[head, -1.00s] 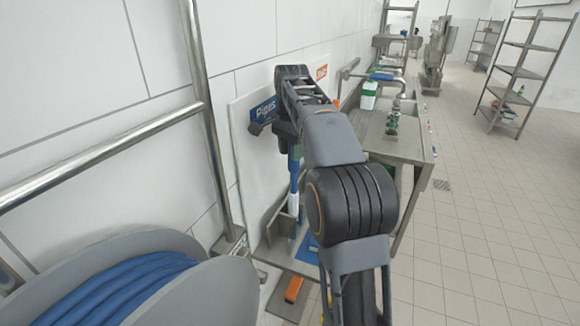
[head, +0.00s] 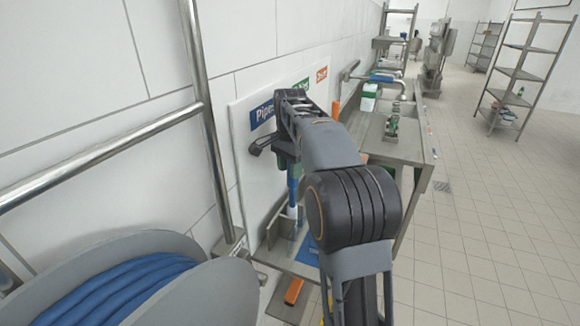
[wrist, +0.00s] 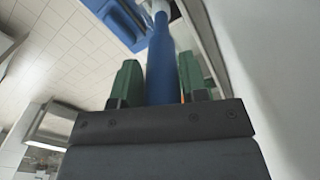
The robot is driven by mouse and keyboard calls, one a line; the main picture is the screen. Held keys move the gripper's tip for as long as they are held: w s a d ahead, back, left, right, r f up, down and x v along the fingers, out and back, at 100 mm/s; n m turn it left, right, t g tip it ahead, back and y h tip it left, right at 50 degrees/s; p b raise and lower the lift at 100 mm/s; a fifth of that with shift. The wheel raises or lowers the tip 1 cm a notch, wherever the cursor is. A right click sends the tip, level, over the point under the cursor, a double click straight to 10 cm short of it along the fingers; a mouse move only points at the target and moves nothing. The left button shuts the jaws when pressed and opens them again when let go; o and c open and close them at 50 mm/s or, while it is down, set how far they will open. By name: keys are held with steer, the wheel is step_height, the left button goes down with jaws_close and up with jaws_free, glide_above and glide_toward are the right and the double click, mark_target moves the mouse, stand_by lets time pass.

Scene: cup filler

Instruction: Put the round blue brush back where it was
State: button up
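The blue brush (head: 294,176) hangs roughly upright below my gripper (head: 291,160) in the head view, close to the wall board. A white part (head: 292,211) shows at its lower end. The round brush head cannot be made out. A white board (head: 240,140) on the wall carries a blue "Pipes" label (head: 263,114), a green label (head: 301,87) and an orange label (head: 321,76). My arm covers part of the board.
A metal bracket or ledge (head: 283,236) stands below the brush. An orange object (head: 293,291) lies lower down. A steel sink counter (head: 400,148) stands to the right. A hose reel with blue hose (head: 110,290) is at front left.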

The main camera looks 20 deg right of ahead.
steer(key=o, duration=0.3)
steer(key=shift+o, duration=0.2)
step_height(320, 180, up, 12)
steer(key=shift+r+p, duration=0.1)
steer(key=shift+p, duration=1.15)
steer(key=s+a+f+n+t, duration=0.2)
steer(key=s+a+f+n, duration=0.3)
steer(key=s, duration=0.6)
steer(key=s+a+f+n+t, duration=0.2)
steer(key=s+a+f+n, duration=0.2)
steer(key=s+f+n, duration=0.5)
step_height(320, 180, down, 3)
steer(key=shift+s+a+f+t, duration=0.1)
steer(key=shift+s+a+t, duration=0.3)
steer(key=shift+s, duration=0.7)
